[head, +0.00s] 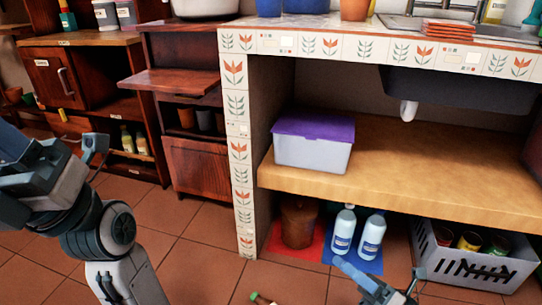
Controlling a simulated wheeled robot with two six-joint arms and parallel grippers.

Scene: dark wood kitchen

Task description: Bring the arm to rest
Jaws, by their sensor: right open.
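My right gripper (379,267) shows at the bottom edge, right of centre. Its two fingers are spread apart with nothing seen between them. It is in front of the two white bottles on the blue mat, and I see no contact with them. My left arm comes in from the left. Part of what looks like my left gripper (95,147) shows in front of the wooden cabinet. Its fingers are not clear enough to tell open or shut.
A tiled counter (243,150) holds a wooden shelf (430,165) with a purple-lidded box (312,153). Below are a brown pot (298,222), white bottles (343,229) and a grey crate (470,268) of cans. A small item (262,298) lies on the floor. Tiled floor is clear left of the counter.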

